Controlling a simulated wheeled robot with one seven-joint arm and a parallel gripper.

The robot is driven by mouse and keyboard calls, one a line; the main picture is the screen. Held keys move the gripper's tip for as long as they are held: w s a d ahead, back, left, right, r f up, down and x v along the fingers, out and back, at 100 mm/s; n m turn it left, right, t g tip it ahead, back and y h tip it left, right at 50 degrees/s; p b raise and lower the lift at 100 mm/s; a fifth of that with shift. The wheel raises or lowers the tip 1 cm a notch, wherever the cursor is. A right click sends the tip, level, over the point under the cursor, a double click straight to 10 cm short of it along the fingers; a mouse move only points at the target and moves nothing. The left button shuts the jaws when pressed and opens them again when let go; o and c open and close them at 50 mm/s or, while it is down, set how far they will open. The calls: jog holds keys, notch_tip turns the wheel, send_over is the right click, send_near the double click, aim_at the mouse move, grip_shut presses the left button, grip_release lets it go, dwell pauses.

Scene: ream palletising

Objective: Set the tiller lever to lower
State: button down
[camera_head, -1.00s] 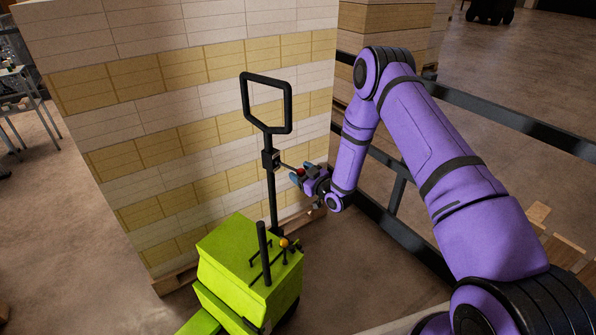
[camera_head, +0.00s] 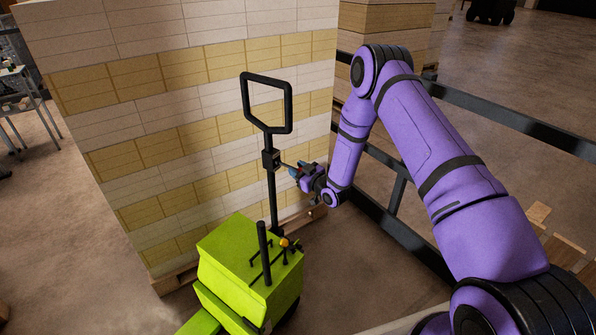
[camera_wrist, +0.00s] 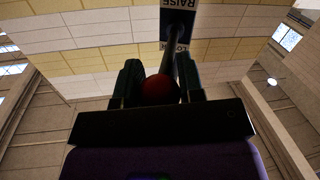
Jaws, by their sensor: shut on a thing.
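The tiller is a black post with a loop handle (camera_head: 247,100) rising from the lime-green truck body (camera_head: 240,262). A black box (camera_head: 270,159) on the post carries a thin lever (camera_head: 286,165) that sticks out to the right and slopes slightly down. My gripper (camera_head: 295,172) is at the lever's outer end. In the wrist view my gripper (camera_wrist: 160,88) is shut on the lever's red knob (camera_wrist: 159,90), between its two dark fingers. The lever rod (camera_wrist: 173,62) runs up from the knob to a label plate (camera_wrist: 178,18) reading RAISE, with a partly hidden word beginning LO.
A tall stack of white and yellow reams (camera_head: 150,120) stands close behind the tiller on a wooden pallet (camera_head: 178,281). A black rail (camera_head: 500,112) runs behind my arm. A black upright (camera_head: 263,250) and an orange knob (camera_head: 284,242) stand on the truck.

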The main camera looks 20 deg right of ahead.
notch_tip(320, 180, up, 2)
jog(key=shift+w+a+r+g+h, duration=0.15)
jog(key=shift+g+h, duration=0.45)
jog(key=shift+g, duration=0.3)
jog(key=shift+w+a+r, duration=0.1)
jog(key=shift+w+r, duration=0.1)
jog(key=shift+r, duration=0.35)
jog(key=c, duration=0.8)
grip_release()
jog(key=shift+o, duration=0.2)
jog(key=shift+s, duration=0.15)
jog(key=v, duration=1)
jog(key=shift+s+r, duration=0.15)
jog(key=shift+s, duration=0.1)
